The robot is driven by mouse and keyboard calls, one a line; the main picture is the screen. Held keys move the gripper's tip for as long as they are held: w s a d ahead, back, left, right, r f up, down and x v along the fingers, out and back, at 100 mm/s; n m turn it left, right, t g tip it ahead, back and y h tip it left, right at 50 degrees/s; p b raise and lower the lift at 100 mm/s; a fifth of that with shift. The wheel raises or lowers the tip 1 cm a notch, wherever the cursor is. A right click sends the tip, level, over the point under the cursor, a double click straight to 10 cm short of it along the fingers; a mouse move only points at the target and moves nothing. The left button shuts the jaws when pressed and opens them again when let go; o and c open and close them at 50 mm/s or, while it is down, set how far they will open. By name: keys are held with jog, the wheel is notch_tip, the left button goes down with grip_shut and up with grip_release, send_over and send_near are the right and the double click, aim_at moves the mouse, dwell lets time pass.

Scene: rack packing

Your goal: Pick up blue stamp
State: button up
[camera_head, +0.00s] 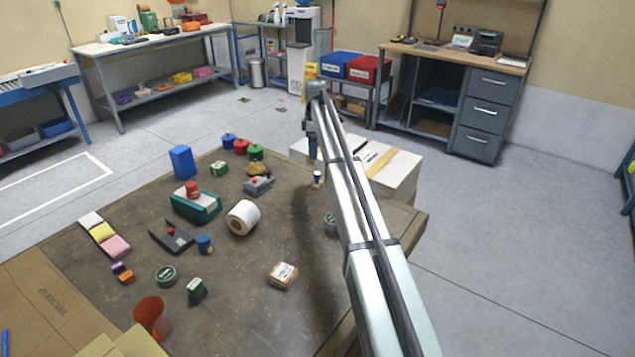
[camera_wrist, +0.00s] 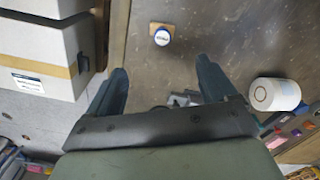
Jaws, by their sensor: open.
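A small blue round piece with a knob on top (camera_head: 229,140) stands at the table's far edge beside red and green ones, and looks like the blue stamp, though I cannot be sure. A small upright piece with a blue and white top (camera_head: 317,178) stands near the table's right edge; it seems to be the round white-and-blue piece in the wrist view (camera_wrist: 161,37). My gripper (camera_head: 313,158) is above the table's far right part, over that small piece. In the wrist view my gripper (camera_wrist: 163,78) is open, with nothing between its fingers.
A white carton with tape (camera_head: 397,170) stands right of the table. A white roll (camera_head: 242,218), a green tray (camera_head: 195,205), a grey device (camera_head: 258,186) and a tall blue block (camera_head: 182,161) stand on the table (camera_head: 240,290). The table's near right part is mostly clear.

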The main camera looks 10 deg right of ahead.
aim_at(318, 173)
jog(key=shift+n, duration=0.5)
notch_tip(318, 173, down, 8)
jog(key=shift+f, duration=0.25)
jog(key=shift+s+d+f, duration=0.1)
jog(key=shift+s+f, duration=0.05)
jog(key=shift+f, duration=0.75)
jog(key=shift+s+d+f, duration=0.1)
jog(key=shift+f, duration=0.8)
jog(key=shift+s+d+f, duration=0.1)
jog(key=shift+s+f, duration=0.05)
jog(key=shift+f, duration=0.75)
jog(key=c, duration=1.1)
